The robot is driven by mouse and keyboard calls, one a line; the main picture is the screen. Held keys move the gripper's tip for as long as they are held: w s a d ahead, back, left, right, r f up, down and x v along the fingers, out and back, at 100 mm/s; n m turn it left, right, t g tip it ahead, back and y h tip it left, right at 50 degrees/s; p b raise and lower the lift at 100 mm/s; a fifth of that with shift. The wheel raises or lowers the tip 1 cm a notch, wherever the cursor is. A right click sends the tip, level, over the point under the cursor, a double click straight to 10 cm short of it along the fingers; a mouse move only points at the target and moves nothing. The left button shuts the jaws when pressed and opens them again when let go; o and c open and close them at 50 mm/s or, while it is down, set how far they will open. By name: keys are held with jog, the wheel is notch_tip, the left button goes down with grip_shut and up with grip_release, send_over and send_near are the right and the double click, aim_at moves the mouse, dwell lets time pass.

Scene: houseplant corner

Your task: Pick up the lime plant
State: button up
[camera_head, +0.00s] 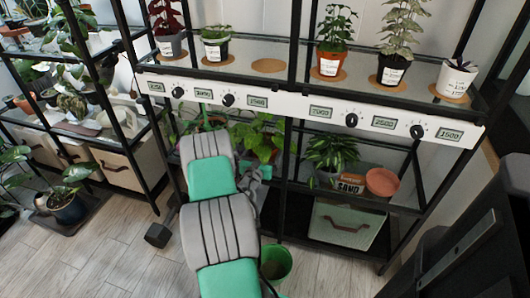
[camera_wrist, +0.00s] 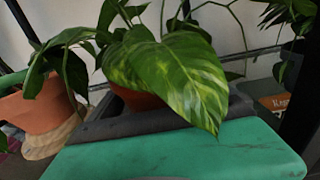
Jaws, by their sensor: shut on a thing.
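The plant at my gripper, which I take to be the lime plant (camera_wrist: 180,75), has large green leaves streaked with yellow-lime. It fills the middle of the wrist view. One big leaf hangs over the front of my gripper (camera_wrist: 160,118). A bit of its terracotta-coloured pot (camera_wrist: 138,98) shows behind the dark finger. My gripper is shut on this plant's pot; the leaves hide most of the contact.
Another terracotta pot (camera_wrist: 35,112) stands close on the left in the wrist view. Black shelf posts and a white dial panel (camera_head: 310,108) frame the space. Several labelled pots stand on the upper shelf around one empty cork coaster (camera_head: 268,65). A green bucket (camera_head: 276,262) is on the floor.

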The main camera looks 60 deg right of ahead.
jog(key=shift+c, duration=1.3)
jog(key=shift+r, duration=0.15)
